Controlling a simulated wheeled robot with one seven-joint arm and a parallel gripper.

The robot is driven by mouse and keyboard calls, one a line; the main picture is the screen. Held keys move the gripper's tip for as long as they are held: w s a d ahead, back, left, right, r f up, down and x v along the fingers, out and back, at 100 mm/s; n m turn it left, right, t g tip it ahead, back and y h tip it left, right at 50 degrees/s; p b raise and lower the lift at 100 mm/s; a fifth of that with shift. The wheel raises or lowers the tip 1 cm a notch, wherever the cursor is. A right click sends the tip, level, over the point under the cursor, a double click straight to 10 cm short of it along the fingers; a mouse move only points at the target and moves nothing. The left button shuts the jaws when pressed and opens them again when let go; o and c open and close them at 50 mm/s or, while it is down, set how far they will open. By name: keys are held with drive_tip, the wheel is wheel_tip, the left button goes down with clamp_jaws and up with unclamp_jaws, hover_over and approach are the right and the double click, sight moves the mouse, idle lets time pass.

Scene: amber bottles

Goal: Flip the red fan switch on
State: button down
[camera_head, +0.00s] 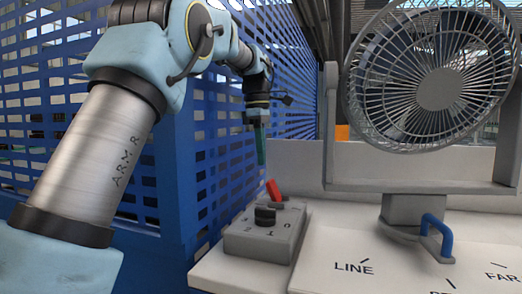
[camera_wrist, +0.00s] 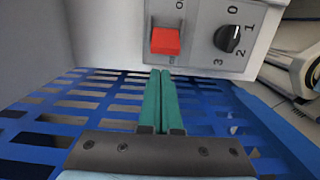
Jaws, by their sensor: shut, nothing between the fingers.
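The red fan switch (camera_head: 273,190) is a small red lever on the grey control box (camera_head: 240,240), tilted up and to the left in the head view. In the wrist view the red switch (camera_wrist: 166,41) sits in a pale plate, with lettering above it that I cannot read fully. A black rotary knob (camera_head: 265,215) is beside it, marked with numbers. My gripper (camera_head: 260,163) points down above the switch, its green fingers together and empty. In the wrist view the fingertips (camera_wrist: 161,73) appear just below the switch; I cannot tell whether they touch it.
A large grey fan (camera_head: 437,88) stands at the right behind the box.

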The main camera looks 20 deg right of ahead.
hover_over(263, 201)
drive_tip(key=shift+s+f+p, duration=0.1)
drive_tip(key=shift+f+p, duration=0.35)
drive_tip(key=shift+f, duration=2.65)
drive_tip(key=shift+r, duration=0.1)
